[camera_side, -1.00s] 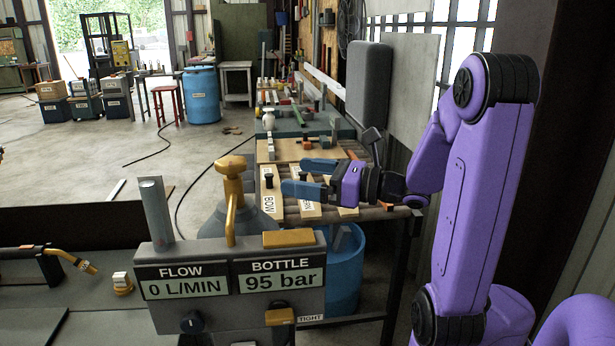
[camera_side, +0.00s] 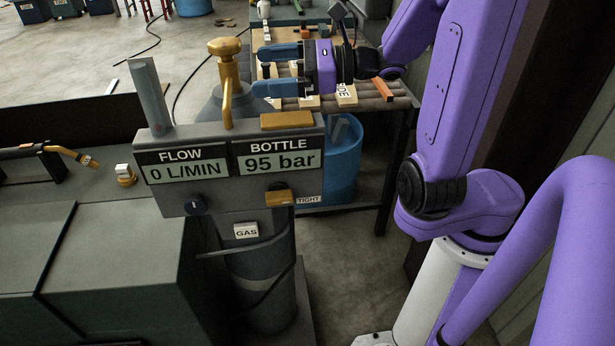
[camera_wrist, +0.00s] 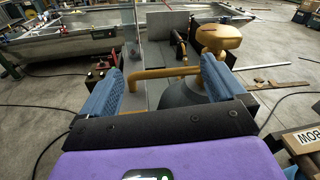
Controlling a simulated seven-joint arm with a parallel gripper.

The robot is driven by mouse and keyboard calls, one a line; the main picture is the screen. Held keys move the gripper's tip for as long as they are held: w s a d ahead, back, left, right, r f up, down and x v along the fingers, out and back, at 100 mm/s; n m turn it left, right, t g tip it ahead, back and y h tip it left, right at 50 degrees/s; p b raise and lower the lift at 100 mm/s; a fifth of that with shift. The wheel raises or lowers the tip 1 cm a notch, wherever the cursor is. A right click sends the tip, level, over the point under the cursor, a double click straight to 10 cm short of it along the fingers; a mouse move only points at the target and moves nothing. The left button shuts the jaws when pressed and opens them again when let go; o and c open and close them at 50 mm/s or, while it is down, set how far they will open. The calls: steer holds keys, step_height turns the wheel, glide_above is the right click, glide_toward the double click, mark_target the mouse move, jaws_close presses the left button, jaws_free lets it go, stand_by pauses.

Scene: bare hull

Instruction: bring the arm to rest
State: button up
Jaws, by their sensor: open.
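My gripper (camera_side: 268,70) is purple with two blue fingers, held level and pointing left, with its fingers spread apart. In the side view it is beside the brass valve knob of the gas bottle, above the bench with the labelled wooden blocks. In the wrist view my gripper (camera_wrist: 158,78) shows its two blue fingers apart, with nothing held between them. The brass valve (camera_wrist: 219,40) and its bent pipe show beyond the fingers. The valve (camera_side: 225,47) stands on the grey gas bottle (camera_side: 262,285). I cannot tell the exact gap between fingers and valve.
A gauge panel (camera_side: 230,202) reads flow 0 L/MIN and bottle 95 bar. A blue barrel (camera_side: 342,165) stands under the bench with rollers (camera_side: 375,101). A grey cabinet (camera_side: 100,265) fills the lower left. Open floor (camera_side: 345,255) lies between the bottle and my base.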

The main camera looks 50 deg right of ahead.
steer(key=a+n+g+y, duration=0.2)
steer(key=a+n, duration=0.1)
steer(key=a+n+g, duration=0.1)
steer(key=a, duration=0.1)
steer(key=shift+f+n+g+y, duration=0.3)
steer(key=shift+f+g+y, duration=0.05)
steer(key=shift+g+y, duration=0.05)
steer(key=s+a+f+n+g+h, duration=0.1)
steer(key=s+a+f+n+g, duration=0.15)
steer(key=s+n+g, duration=0.45)
steer(key=s+a+f+n+g, duration=0.1)
steer(key=s+a+n+g, duration=0.2)
steer(key=s+n+g, duration=0.35)
steer(key=s+d+f+n+g+h, duration=0.3)
steer(key=s+d+n+h, duration=0.7)
steer(key=n, duration=0.5)
steer(key=w+d+f+n+t+h, duration=0.1)
steer(key=d+f+n+t, duration=0.3)
steer(key=f+n+t, duration=0.1)
steer(key=shift+d+f+n+t+h, duration=0.15)
steer(key=shift+f+n+t+h, duration=0.3)
steer(key=shift+t, duration=0.5)
